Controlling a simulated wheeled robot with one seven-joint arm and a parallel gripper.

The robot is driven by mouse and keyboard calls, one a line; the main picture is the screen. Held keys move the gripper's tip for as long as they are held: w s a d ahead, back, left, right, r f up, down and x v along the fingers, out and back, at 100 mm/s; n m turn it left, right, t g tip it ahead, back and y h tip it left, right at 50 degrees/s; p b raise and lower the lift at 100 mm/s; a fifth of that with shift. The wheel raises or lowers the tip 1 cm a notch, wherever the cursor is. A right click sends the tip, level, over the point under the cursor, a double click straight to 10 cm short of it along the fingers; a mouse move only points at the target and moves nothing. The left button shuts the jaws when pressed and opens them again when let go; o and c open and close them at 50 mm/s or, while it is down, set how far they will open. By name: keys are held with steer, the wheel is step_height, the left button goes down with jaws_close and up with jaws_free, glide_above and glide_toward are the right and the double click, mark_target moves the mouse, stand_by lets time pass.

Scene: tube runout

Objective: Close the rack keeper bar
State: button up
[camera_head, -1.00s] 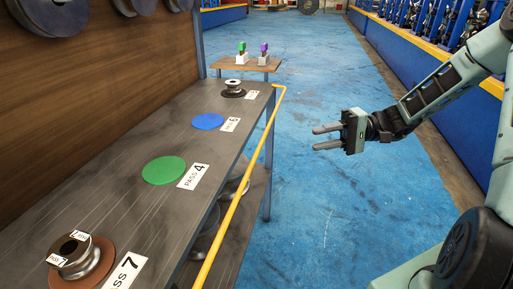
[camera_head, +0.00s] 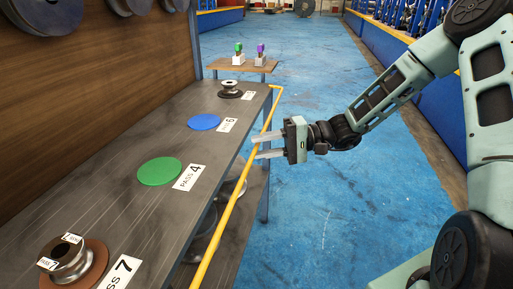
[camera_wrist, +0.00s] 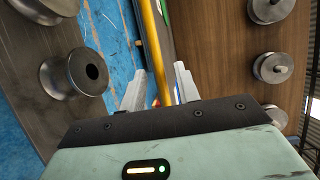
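The yellow keeper bar (camera_head: 234,194) runs along the front edge of the rack shelf, with a bent end at the far corner. My gripper (camera_head: 256,147) is at the bar's far half, on the aisle side, with its fingertips overlapping the bar in the head view. In the wrist view, my gripper (camera_wrist: 158,84) is open, and the yellow bar (camera_wrist: 153,45) passes between its two fingers. I cannot tell whether either finger touches the bar.
The rack shelf (camera_head: 118,206) bears a roller marked 7 (camera_head: 67,262), a green disc (camera_head: 160,171), a blue disc (camera_head: 204,122) and a far roller (camera_head: 231,88). The blue floor (camera_head: 330,205) is clear.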

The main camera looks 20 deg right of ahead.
steer(key=shift+x, duration=1)
jaws_close()
